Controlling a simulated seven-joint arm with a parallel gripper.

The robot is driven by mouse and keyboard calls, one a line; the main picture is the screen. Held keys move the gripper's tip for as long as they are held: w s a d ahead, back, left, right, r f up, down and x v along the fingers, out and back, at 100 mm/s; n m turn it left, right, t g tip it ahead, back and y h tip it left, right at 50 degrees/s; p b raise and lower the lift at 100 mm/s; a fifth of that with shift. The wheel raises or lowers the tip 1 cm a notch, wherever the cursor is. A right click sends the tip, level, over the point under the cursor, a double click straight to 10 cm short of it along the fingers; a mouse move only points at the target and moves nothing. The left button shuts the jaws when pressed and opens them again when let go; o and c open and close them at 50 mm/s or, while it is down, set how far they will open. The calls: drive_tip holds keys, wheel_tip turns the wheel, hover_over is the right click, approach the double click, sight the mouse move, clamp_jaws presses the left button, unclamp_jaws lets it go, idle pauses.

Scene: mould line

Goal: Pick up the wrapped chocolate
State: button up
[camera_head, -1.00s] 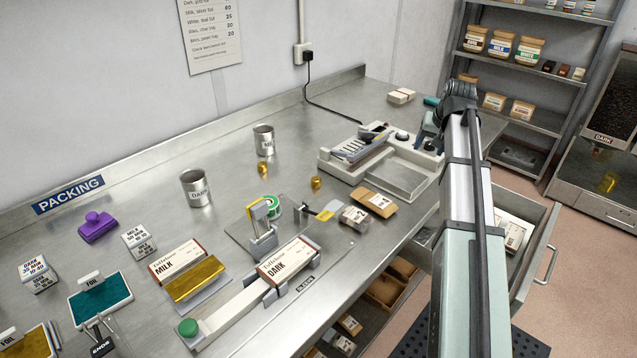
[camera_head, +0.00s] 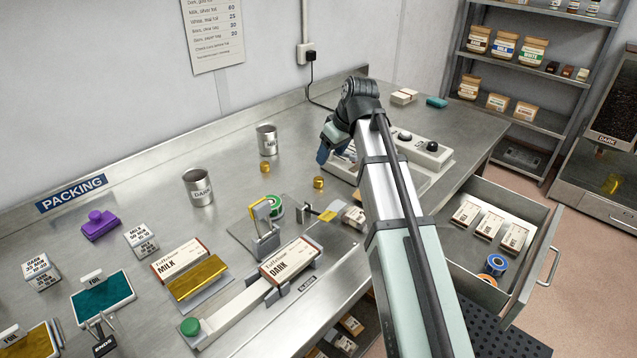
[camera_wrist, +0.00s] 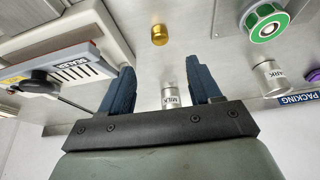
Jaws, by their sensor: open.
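Two small gold-wrapped pieces stand on the steel bench in the head view. One (camera_head: 265,167) is just in front of the MILK can (camera_head: 267,139); the other (camera_head: 319,182) is farther right, by the sealer. In the wrist view one gold piece (camera_wrist: 159,35) shows beyond the fingertips, apart from them; I cannot tell which one it is. My gripper (camera_wrist: 158,72) is open and empty, its dark blue fingers apart, with the MILK can seen between them.
The sealer (camera_wrist: 75,70) lies left in the wrist view. An open drawer (camera_head: 475,275) juts out right. Bench around the gold pieces is mostly clear.

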sight(319, 179)
drive_tip(key=shift+x, duration=6.05)
drive_tip(key=shift+w+r, duration=0.1)
drive_tip(key=shift+w, duration=0.05)
drive_tip(key=shift+c, duration=0.4)
drive_tip(key=c, duration=1)
